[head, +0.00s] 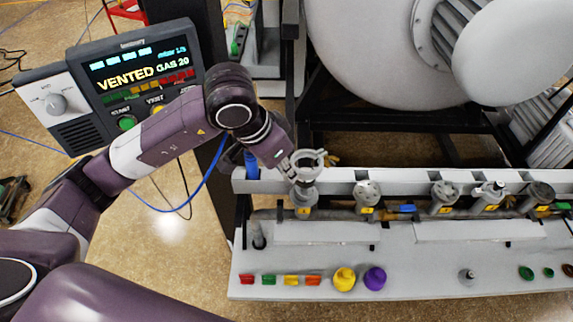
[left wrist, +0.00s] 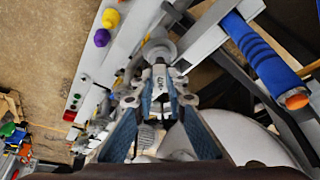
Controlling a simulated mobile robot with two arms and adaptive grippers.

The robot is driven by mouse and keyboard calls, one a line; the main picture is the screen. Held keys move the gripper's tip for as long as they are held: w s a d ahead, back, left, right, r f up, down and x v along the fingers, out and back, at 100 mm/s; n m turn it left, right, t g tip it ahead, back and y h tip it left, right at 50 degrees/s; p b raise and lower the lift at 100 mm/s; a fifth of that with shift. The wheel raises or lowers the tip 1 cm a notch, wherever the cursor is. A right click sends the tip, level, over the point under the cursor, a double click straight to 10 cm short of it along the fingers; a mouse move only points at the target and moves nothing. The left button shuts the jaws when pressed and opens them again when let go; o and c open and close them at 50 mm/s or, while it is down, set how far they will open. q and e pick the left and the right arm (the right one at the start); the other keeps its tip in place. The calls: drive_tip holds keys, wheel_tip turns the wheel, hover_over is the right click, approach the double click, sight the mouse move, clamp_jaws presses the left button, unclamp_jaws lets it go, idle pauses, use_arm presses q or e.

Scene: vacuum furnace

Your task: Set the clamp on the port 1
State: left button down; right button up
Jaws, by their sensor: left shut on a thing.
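My left gripper (head: 294,162) is shut on a pale grey ring-shaped clamp (head: 311,160). It holds the clamp just above the leftmost port (head: 304,196) on the rail, a grey flanged stub with a yellow label. I take this as port 1, but the label is too small to read. In the left wrist view the clamp (left wrist: 160,76) is between the fingertips of the left gripper (left wrist: 159,95), with a round flange (left wrist: 158,48) just beyond. I cannot tell whether the clamp touches the port. The right gripper is not in view.
More ports (head: 367,193) line the rail to the right. The white shelf (head: 420,280) carries coloured clips, a yellow cap (head: 344,278) and a purple cap (head: 375,278). A control panel (head: 135,85) stands at left. The large furnace vessel (head: 375,50) is behind the rail.

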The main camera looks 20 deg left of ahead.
sight(285, 178)
use_arm(q)
drive_tip(key=shift+f+b, duration=0.35)
drive_tip(key=shift+f, duration=1.4)
wheel_tip(285, 178, down, 8)
drive_tip(key=b, duration=0.4)
drive_tip(key=shift+r, duration=0.25)
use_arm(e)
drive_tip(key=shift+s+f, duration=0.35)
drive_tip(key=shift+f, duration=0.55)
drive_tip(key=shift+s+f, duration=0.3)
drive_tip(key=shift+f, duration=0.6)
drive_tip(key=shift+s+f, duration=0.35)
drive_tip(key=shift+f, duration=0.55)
use_arm(q)
drive_tip(key=shift+f+b, duration=0.1)
drive_tip(key=shift+b, duration=0.25)
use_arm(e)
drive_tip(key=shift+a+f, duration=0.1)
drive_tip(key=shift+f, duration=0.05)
use_arm(q)
drive_tip(key=c, duration=1.8)
unclamp_jaws()
drive_tip(key=shift+c, duration=0.2)
